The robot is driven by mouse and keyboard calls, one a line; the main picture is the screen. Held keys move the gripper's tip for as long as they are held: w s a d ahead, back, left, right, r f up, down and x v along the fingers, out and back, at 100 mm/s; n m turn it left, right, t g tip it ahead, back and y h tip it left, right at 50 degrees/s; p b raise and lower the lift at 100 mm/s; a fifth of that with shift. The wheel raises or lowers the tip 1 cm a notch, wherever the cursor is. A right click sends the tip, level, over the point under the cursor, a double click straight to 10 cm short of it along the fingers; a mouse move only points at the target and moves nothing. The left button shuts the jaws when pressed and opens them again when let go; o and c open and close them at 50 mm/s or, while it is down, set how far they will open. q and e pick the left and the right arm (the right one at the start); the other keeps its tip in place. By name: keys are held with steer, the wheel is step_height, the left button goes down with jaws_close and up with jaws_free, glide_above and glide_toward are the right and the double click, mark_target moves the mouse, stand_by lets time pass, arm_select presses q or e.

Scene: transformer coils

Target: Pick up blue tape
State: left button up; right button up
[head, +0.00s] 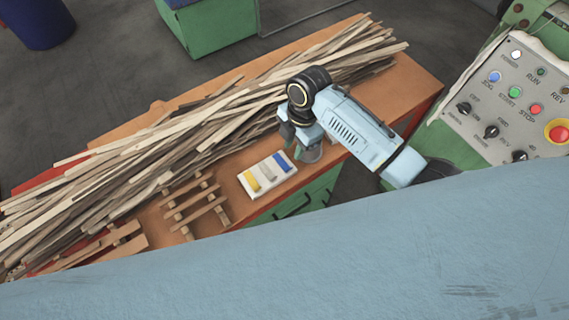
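The blue tape (281,161) is a small blue strip at the right end of a white tray (256,192). The tray lies at the near edge of the orange-brown bench, with a grey strip (267,173) and a yellow strip (251,181) beside the blue one. My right arm comes in from the right, and my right gripper (300,142) is just above and to the right of the tray, close to the blue tape. Its fingers are small and partly hidden by the wrist, so I cannot tell whether they are open. My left gripper is not in view.
A long pile of thin wood strips (190,137) covers much of the bench. Slatted wood pieces (195,207) lie left of the tray. A control panel (508,100) with buttons stands at right. A large pale blue surface (300,270) fills the bottom.

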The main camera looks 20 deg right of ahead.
mark_target(290, 168)
steer(key=f, duration=0.6)
steer(key=a+f, duration=0.1)
steer(key=f, duration=0.2)
steer(key=shift+s+f+b, duration=0.3)
steer(key=shift+s+b, duration=0.05)
jaws_close()
